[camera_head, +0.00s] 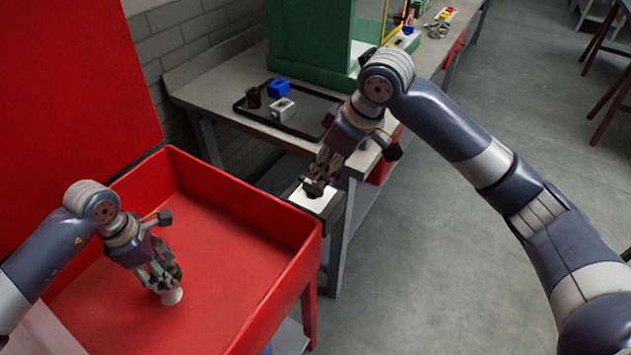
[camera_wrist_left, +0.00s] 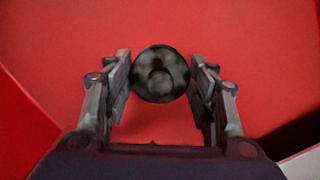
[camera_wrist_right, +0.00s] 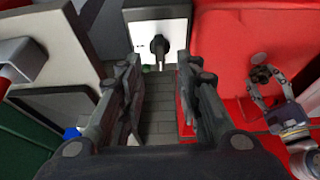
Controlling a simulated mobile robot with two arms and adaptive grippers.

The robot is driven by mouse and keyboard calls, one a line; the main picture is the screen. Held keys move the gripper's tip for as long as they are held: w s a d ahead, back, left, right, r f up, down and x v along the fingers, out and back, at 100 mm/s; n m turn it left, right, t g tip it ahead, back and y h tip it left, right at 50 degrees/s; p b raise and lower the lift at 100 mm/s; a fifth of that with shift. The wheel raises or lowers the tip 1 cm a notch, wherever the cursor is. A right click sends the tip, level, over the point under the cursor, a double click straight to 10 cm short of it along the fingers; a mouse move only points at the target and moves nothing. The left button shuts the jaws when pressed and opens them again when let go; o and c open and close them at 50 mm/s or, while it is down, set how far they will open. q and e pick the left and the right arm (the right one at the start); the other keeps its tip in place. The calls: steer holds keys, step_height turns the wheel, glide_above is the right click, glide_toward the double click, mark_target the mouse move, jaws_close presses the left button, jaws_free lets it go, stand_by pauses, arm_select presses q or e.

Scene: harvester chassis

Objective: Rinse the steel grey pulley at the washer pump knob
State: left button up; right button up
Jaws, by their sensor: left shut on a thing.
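The steel grey pulley (camera_wrist_left: 160,75) is a round, blotchy dark piece between the fingers of my left gripper (camera_wrist_left: 160,85). In the head view the pulley (camera_head: 172,296) looks pale, low inside the red washer basin (camera_head: 240,205). My left gripper (camera_head: 163,280) is shut on it, over the basin floor. The washer pump knob (camera_wrist_right: 159,46) is black and stands on a white-faced box (camera_wrist_right: 142,30) beside the basin. My right gripper (camera_wrist_right: 158,95) has its fingers apart with nothing between them. In the head view my right gripper (camera_head: 322,175) is close by the knob and largely hides it.
A grey workbench (camera_head: 205,75) beyond the basin carries a black tray (camera_head: 305,122) with a blue part (camera_head: 278,88), a grey block (camera_head: 282,110) and a brown cylinder (camera_head: 253,97). A green machine (camera_head: 308,45) stands behind.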

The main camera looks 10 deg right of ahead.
mark_target(314, 185)
steer(key=x, duration=0.6)
steer(key=shift+w+a+f, duration=0.15)
steer(key=shift+w+f, duration=0.05)
steer(key=shift+f, duration=0.1)
jaws_close()
